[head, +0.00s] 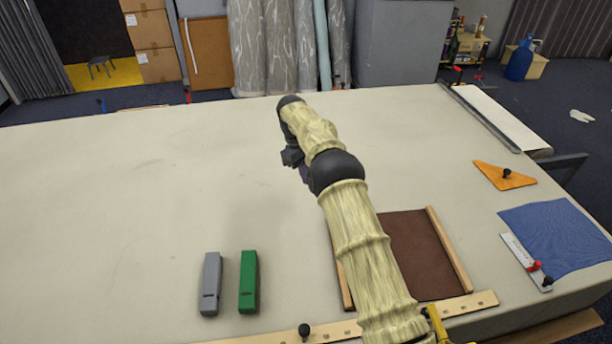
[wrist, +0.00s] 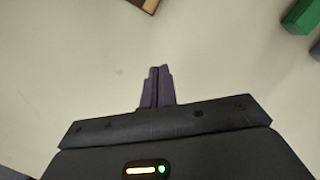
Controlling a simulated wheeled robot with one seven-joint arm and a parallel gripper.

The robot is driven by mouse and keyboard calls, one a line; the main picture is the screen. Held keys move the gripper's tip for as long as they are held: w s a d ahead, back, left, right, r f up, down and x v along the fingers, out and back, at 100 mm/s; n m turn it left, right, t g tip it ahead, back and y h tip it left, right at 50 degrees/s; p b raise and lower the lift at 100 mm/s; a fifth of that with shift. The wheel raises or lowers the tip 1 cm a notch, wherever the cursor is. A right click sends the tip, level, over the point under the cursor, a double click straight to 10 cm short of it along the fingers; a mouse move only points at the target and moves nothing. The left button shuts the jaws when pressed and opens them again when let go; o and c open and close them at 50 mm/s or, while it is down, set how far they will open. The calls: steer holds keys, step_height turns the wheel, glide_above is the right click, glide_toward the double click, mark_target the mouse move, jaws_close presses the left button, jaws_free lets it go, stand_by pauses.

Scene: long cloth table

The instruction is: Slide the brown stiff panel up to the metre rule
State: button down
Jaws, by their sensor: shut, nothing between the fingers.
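The brown stiff panel (head: 412,246) lies flat at the table's near right, between two wooden side strips (head: 450,250). My arm covers its left part. In the wrist view, a corner of brown with a pale wooden edge (wrist: 145,4) shows at the top. A long thin grey strip (head: 480,118) lies along the far right table edge; I cannot tell for sure that it is the metre rule. My gripper (head: 304,174) is beyond the panel and left of it, apart from it. Its fingers (wrist: 157,70) are shut and empty over bare cloth.
A grey block (head: 211,284) and a green block (head: 248,282) stand left of the panel. A pale wooden bar (head: 475,304) with a black knob runs along the near edge. An orange triangle (head: 504,176) and blue cloth (head: 555,235) lie right. The table's left and middle are clear.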

steer(key=s+d+r+m+t+y, duration=0.1)
steer(key=s+d+r+m+t, duration=0.1)
steer(key=s+d+r+m, duration=0.6)
steer(key=s+d+m+t, duration=0.1)
steer(key=s+d, duration=0.3)
steer(key=s, duration=0.8)
steer(key=s+d+f+t+y, duration=0.1)
steer(key=s+d, duration=0.3)
steer(key=s, duration=0.9)
steer(key=shift+s+m, duration=0.25)
steer(key=shift+m, duration=0.15)
steer(key=shift+f, duration=0.1)
